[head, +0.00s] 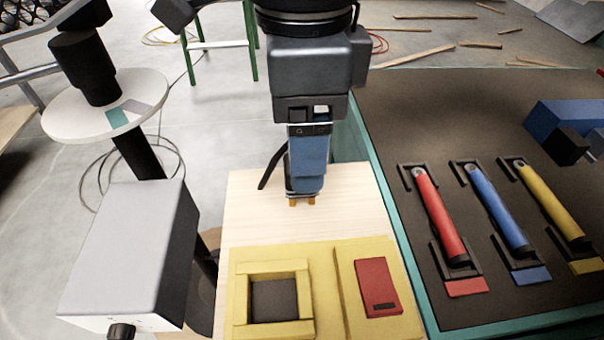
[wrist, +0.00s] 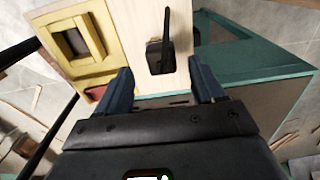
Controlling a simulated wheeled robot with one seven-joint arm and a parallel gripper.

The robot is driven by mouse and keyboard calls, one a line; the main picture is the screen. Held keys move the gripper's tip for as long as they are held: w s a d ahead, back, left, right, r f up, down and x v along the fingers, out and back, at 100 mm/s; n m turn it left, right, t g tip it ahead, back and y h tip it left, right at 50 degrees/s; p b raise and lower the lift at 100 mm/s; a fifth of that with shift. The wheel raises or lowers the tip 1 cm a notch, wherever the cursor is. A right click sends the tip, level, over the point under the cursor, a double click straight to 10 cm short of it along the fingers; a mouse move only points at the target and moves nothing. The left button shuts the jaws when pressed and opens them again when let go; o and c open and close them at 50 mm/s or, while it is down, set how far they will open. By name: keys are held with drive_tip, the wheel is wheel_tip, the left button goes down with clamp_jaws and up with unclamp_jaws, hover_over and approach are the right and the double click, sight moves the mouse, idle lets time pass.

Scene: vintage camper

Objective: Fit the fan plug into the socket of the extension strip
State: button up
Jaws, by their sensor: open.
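The extension strip (head: 325,260) is a yellow block at the front of a pale wooden board. Its square socket (head: 272,300) has a dark recess, which also shows at upper left in the wrist view (wrist: 75,42). My gripper (head: 306,190) points down over the board behind the strip, with its blue fingers apart. A black plug (wrist: 160,60) with a short upright-looking cord (wrist: 167,25) shows between and just beyond the fingertips in the wrist view. In the head view the fingers mostly hide the plug; its cord (head: 272,168) sticks out left, and small orange prongs show below.
A red switch (head: 378,287) sits on the strip right of the socket. Right is a dark, teal-edged bench (head: 400,130) with red, blue and yellow cylinders in holders. A grey box (head: 130,250) stands left. The board between plug and strip is clear.

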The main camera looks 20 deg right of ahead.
wheel_tip(320, 180, down, 4)
drive_tip(key=shift+w+f, duration=0.15)
drive_tip(key=c, duration=1.1)
